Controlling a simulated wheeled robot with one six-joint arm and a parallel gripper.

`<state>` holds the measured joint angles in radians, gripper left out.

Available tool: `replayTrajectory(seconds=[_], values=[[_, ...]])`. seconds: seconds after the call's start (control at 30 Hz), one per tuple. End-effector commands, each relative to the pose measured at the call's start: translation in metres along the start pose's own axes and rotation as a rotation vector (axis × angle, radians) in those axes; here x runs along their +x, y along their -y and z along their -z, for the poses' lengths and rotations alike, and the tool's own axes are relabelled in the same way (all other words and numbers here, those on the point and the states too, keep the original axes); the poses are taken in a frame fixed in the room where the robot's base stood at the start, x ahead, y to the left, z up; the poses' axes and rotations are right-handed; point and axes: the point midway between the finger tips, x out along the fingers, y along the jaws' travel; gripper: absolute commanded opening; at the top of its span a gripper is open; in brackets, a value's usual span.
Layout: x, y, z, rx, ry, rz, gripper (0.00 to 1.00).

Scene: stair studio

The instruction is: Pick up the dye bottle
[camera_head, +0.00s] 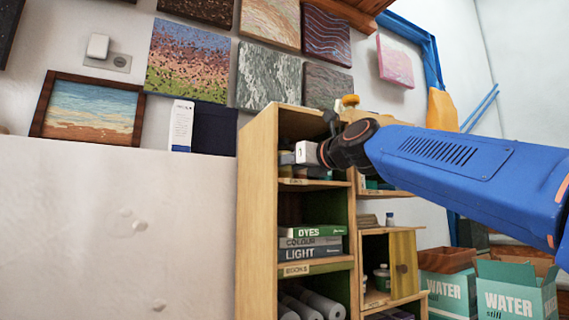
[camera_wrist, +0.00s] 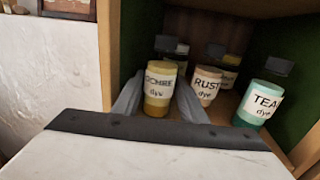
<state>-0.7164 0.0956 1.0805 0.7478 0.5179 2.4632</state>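The ochre dye bottle (camera_wrist: 158,90), with a yellow body, a white label and a dark cap, stands upright in the top compartment of the wooden shelf unit. My gripper (camera_wrist: 162,80) reaches into this compartment with its two grey fingers open, one on each side of the ochre bottle. I cannot tell whether they touch it. The rust dye bottle (camera_wrist: 206,86) stands just right of the fingers. The teal dye bottle (camera_wrist: 259,104) stands further right. In the head view, my gripper (camera_head: 284,155) is at the top compartment and hides most of its contents.
The shelf unit's left side panel (camera_head: 257,210) is close to my gripper. Another labelled bottle (camera_wrist: 229,60) is behind the rust one. Books (camera_head: 311,242) lie in the compartment below. Teal water boxes (camera_head: 515,290) stand at the lower right.

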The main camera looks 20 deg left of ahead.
Motion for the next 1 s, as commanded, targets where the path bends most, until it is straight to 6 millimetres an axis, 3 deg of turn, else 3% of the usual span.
replayTrajectory(seconds=[0.27,0.4,0.73,1.0], values=[[0.001,0.000,-0.001,0.000,0.001,0.000,0.36],[0.001,0.000,-0.001,0.000,0.001,0.000,0.07],[0.001,0.000,-0.003,-0.001,0.002,0.000,0.07],[0.001,0.000,-0.020,-0.001,0.003,0.000,0.07]])
